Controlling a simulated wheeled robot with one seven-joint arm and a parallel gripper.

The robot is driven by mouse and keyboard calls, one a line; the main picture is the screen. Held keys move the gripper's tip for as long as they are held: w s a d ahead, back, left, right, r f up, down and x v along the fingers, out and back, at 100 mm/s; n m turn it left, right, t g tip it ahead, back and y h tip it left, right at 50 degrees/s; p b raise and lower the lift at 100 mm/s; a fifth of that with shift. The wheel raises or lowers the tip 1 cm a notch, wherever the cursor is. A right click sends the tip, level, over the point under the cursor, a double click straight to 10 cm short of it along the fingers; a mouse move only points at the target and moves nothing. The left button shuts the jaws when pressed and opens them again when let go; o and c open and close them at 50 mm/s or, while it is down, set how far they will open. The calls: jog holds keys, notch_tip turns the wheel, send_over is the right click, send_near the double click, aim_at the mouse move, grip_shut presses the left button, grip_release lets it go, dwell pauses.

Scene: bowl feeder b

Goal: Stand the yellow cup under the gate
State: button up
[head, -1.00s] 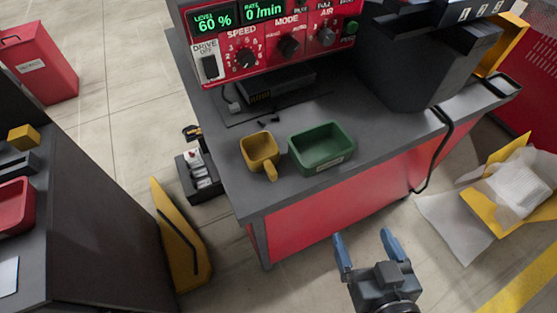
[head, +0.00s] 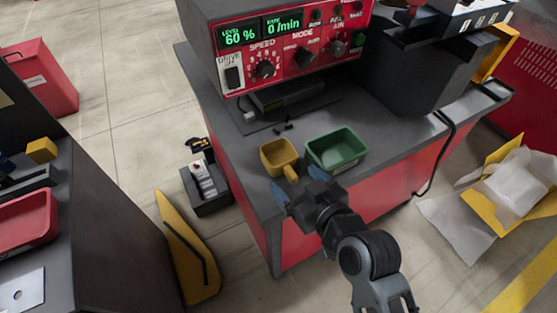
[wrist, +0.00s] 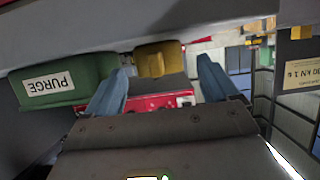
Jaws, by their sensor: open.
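The yellow cup (head: 277,155) stands upright on the grey bench top, with its handle toward the bench's front edge. In the wrist view the cup (wrist: 150,60) shows ahead, between the fingers. My gripper (head: 298,182) is open and empty, just in front of the cup at the handle side. Its blue fingers show in the wrist view (wrist: 162,75). They appear apart from the cup, though the exact gap is hard to tell. I cannot make out the gate for certain in either view.
A green bin (head: 338,150) stands right of the cup; its PURGE label (wrist: 48,87) shows in the wrist view. Behind is a red control panel (head: 290,50), and at right a dark hopper (head: 415,80). A yellow floor piece (head: 185,250) stands left of the bench.

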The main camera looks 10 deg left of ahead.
aim_at(287, 169)
jog(key=shift+w+p+x, duration=0.2)
jog(key=shift+p+x, duration=0.3)
jog(key=shift+x, duration=2.25)
jog(key=shift+d+r, duration=0.2)
jog(key=shift+c, duration=0.4)
jog(key=c, duration=0.9)
jog(key=shift+c, duration=0.9)
jog(key=shift+r, duration=0.1)
